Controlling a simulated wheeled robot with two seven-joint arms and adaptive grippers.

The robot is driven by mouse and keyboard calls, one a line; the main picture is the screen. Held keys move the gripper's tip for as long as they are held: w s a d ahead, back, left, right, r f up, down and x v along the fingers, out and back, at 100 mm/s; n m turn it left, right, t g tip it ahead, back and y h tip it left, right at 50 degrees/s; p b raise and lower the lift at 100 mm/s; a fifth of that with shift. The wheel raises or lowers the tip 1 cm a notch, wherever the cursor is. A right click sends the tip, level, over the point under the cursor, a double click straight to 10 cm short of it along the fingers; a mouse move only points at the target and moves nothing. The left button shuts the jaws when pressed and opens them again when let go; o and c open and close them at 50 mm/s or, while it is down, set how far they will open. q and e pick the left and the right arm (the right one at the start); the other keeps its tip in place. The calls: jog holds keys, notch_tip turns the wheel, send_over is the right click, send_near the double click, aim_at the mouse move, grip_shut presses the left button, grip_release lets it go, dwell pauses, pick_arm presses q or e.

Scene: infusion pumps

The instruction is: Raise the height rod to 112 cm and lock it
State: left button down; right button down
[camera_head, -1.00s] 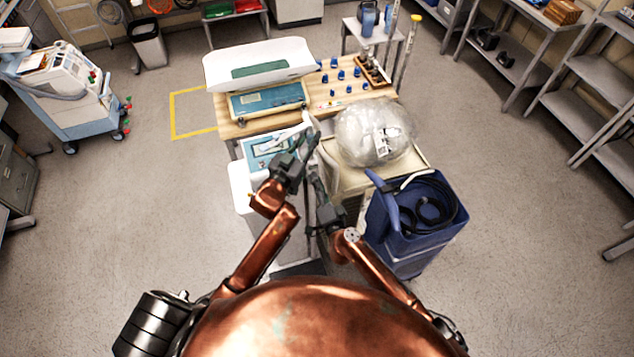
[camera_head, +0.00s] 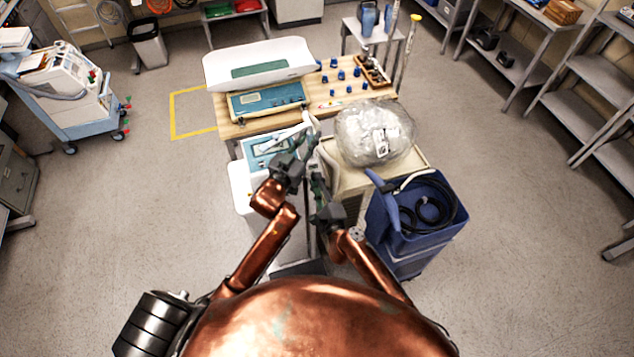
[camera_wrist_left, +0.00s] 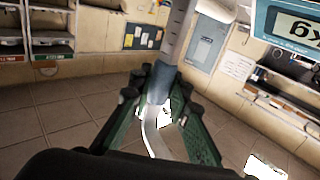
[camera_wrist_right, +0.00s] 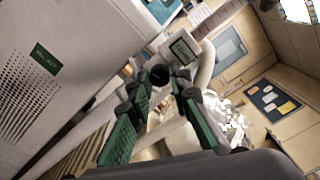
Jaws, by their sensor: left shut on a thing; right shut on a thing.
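The scale's height rod (camera_wrist_left: 176,45) is a grey pole with a curved white piece (camera_wrist_left: 151,135) below it in the left wrist view. My left gripper (camera_head: 308,142) is shut on the rod, its green-padded fingers (camera_wrist_left: 160,92) on either side. My right gripper (camera_head: 318,182) is lower. In the right wrist view its fingers (camera_wrist_right: 162,84) close on a dark round knob (camera_wrist_right: 160,74). The scale's display (camera_head: 268,147) is beside my left gripper, and part of a screen reading "kg" (camera_wrist_left: 298,27) shows in the left wrist view. The height marks are too small to read.
A wooden table (camera_head: 232,131) holds a baby scale (camera_head: 262,64) and several blue items. A plastic-wrapped bundle (camera_head: 375,132) and a blue bin (camera_head: 452,208) with a black hose stand close on the right.

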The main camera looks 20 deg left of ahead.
jog(key=shift+m, duration=0.6)
jog(key=c, duration=1.8)
grip_release()
jog(key=shift+o, duration=0.2)
jog(key=shift+s+d, duration=0.1)
jog(key=v, duration=1.1)
jog(key=shift+s+d, duration=0.25)
jog(key=shift+s, duration=0.05)
